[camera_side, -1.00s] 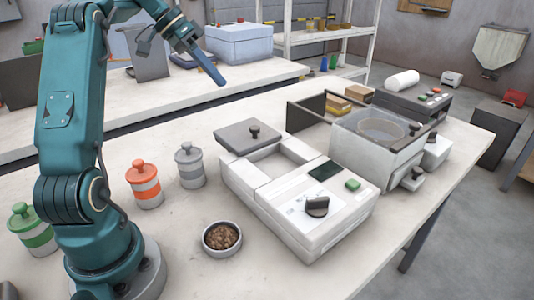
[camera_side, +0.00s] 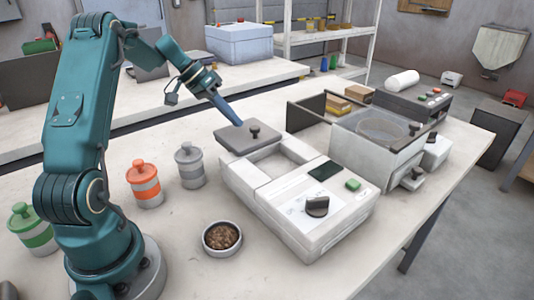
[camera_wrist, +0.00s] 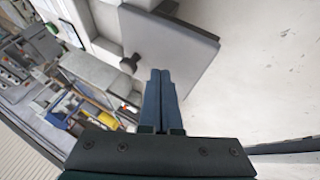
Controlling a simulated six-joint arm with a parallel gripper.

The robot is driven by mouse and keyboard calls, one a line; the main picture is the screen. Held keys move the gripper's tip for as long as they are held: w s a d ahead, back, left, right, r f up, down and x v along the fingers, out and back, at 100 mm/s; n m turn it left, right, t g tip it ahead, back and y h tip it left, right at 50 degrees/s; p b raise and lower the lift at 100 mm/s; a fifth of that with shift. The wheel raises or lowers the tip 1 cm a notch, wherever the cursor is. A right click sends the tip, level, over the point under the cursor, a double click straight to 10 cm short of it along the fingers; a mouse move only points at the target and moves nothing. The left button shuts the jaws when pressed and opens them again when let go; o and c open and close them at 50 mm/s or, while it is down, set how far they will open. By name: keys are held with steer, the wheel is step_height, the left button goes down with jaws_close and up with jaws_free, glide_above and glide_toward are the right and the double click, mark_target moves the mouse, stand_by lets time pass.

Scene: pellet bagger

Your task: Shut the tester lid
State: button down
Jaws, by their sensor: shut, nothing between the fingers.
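The tester (camera_side: 290,210) is a white box on the bench with a dark display, a green button and a black knob. Its grey lid (camera_side: 240,143) with a black knob (camera_side: 254,132) stands open at the tester's back left, and the well beside it is uncovered. My gripper (camera_side: 238,122) is shut and empty, just behind the lid and left of its knob. In the wrist view the shut fingers (camera_wrist: 160,85) lie over the lid (camera_wrist: 170,50), with the lid's knob (camera_wrist: 129,64) just to their left. I cannot tell whether the fingertips touch the lid.
A grey canister (camera_side: 190,166) and an orange-banded canister (camera_side: 144,184) stand left of the tester. A bowl of brown pellets (camera_side: 222,238) sits in front. A clear-walled box (camera_side: 372,148) stands to the right.

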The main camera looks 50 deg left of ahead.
steer(key=shift+w+d, duration=0.15)
steer(key=shift+d, duration=0.45)
steer(key=shift+w+d, duration=0.15)
steer(key=shift+d, duration=0.4)
steer(key=shift+d+r, duration=0.1)
steer(key=shift+d, duration=0.15)
steer(key=d, duration=1.2)
steer(key=shift+d, duration=0.1)
